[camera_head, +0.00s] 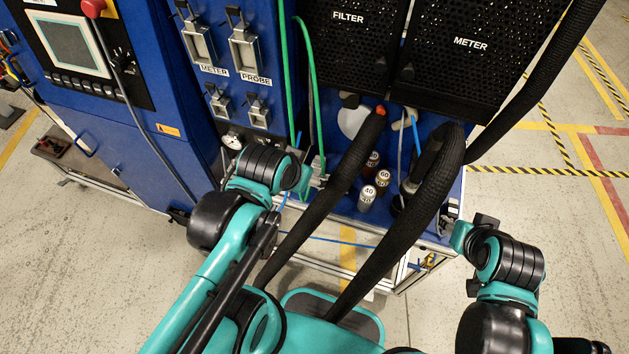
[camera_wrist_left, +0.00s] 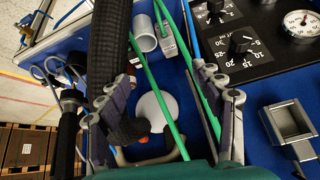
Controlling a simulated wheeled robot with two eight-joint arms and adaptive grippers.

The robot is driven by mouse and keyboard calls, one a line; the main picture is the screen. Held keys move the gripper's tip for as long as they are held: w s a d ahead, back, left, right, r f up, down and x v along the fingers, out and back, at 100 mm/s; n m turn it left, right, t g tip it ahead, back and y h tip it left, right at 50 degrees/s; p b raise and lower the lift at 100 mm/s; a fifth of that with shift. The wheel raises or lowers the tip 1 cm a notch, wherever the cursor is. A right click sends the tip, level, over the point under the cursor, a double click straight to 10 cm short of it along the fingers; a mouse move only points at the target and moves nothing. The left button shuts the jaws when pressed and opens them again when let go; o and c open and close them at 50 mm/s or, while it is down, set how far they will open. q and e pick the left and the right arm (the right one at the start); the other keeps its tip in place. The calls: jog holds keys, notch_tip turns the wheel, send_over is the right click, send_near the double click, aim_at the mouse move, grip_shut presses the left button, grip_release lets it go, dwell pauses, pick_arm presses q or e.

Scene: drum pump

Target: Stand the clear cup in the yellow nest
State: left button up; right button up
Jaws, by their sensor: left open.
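I cannot make out the clear cup or the yellow nest in either view. My left gripper (camera_wrist_left: 163,78) is open in the left wrist view, its two fingers spread wide above the blue deck. A white disc (camera_wrist_left: 153,110), a green hose (camera_wrist_left: 172,75) and part of a thick black hose show between or beside the fingers. I see nothing clasped. In the head view the left gripper's end is small and partly hidden by my wrist and the cables. My right arm's end (camera_head: 470,236) is at the right, apart from the bench; its fingers are not clear.
Small bottles (camera_head: 367,197) stand on the blue deck, one marked 40. Thick black hoses (camera_head: 415,225) cross the bench front. Perforated black panels (camera_head: 455,50) rise behind. A grey cylinder (camera_wrist_left: 145,35) and a square metal holder (camera_wrist_left: 290,122) show in the wrist view. Floor at right is clear.

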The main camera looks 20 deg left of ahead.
pick_arm(q)
jog(key=w+d+f+m+g+p, duration=0.2)
jog(key=w+m+g, duration=0.1)
jog(key=w+m, duration=0.35)
jog(key=m+g+p, duration=0.2)
jog(key=m+g, duration=0.2)
jog(key=m, duration=0.2)
send_over(328, 184)
jog(key=s, duration=0.1)
notch_tip(328, 184, down, 7)
jog(key=f+b, duration=0.1)
jog(key=f, duration=0.1)
jog(key=f+b, duration=0.1)
jog(key=f, duration=0.1)
jog(key=s+f+b, duration=0.1)
jog(key=f, duration=0.1)
jog(key=shift+d+f, duration=0.25)
jog(key=shift+d, duration=0.05)
jog(key=shift+f, duration=0.55)
jog(key=c, duration=0.9)
